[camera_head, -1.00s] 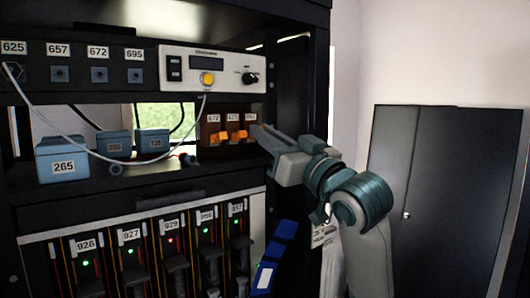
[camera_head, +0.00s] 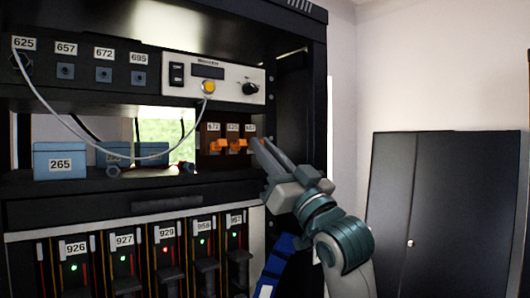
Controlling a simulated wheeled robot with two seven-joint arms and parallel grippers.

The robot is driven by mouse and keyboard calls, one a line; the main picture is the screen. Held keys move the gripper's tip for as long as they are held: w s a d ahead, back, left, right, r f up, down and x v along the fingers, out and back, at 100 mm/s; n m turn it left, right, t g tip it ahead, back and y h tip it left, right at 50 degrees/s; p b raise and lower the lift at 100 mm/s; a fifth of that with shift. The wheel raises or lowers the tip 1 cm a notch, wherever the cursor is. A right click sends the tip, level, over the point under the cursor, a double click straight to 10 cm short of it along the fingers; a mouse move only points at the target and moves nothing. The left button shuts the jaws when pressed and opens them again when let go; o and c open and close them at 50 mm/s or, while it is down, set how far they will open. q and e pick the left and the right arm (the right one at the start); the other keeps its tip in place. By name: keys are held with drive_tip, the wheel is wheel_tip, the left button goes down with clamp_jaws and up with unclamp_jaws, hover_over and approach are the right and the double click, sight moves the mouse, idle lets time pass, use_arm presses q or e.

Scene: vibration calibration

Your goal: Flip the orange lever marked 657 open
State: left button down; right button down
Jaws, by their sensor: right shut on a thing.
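A dark switch block (camera_head: 227,160) on the shelf carries orange levers under white labels that read 672, 625 and 657. The levers under 672 (camera_head: 219,146) and 625 (camera_head: 239,145) show and stick out toward me. The label 657 (camera_head: 250,127) is at the right end of the block. The lever under it is mostly hidden by my right gripper (camera_head: 262,146). That gripper comes from the lower right, with its fingertips at this lever, shut on it. I cannot tell the lever's exact angle. My left gripper is not in view.
A control panel (camera_head: 225,75) with a yellow button hangs above. Blue boxes, one marked 265 (camera_head: 60,161), and a thin white cable (camera_head: 70,128) are left of the block. The dark rack post (camera_head: 305,110) stands close to the right gripper. A dark cabinet (camera_head: 450,200) is farther right.

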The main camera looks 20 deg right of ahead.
drive_tip(key=c, duration=2)
unclamp_jaws()
drive_tip(key=shift+c, duration=0.2)
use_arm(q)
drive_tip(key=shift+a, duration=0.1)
